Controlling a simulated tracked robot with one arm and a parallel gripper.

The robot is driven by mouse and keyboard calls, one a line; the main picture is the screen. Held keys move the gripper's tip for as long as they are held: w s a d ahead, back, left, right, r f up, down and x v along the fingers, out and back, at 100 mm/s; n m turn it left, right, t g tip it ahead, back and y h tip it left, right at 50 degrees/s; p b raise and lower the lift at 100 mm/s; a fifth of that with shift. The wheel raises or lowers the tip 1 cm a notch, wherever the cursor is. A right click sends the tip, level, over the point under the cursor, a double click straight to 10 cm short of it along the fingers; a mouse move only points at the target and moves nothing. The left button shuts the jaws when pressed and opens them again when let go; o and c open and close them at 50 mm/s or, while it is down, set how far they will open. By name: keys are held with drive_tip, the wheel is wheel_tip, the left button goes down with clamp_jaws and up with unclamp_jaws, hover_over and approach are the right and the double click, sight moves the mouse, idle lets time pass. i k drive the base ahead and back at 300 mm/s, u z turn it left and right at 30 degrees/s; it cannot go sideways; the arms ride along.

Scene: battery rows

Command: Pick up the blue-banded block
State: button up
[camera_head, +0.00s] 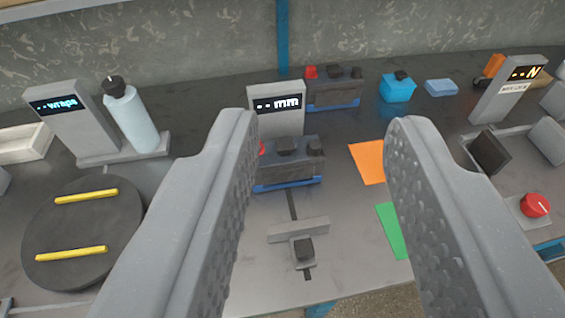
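A dark block with a blue band along its base (292,168) stands on the grey bench, in front of a small display reading "mm". It has a red knob at its left and dark knobs on top. A similar dark block with a blue band (335,93) stands farther back, just right of the display. My gripper (322,125) is open, with nothing between its two grey fingers. In the picture, both blocks lie between the fingers. The left finger overlaps the left edge of the nearer block. I cannot tell how far the fingertips are from either block.
The "mm" display (277,115) stands behind the nearer block. A slider fixture (298,230) lies in front of it. Orange (367,160) and green (388,222) sheets lie at right. A bottle (131,120) and round dark plate (83,230) are at left. A wall closes the back.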

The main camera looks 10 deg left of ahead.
sight(286, 161)
drive_tip(key=u, duration=1.9)
drive_tip(key=k, duration=1.4)
drive_tip(key=z, duration=1.4)
drive_tip(key=i, duration=1.7)
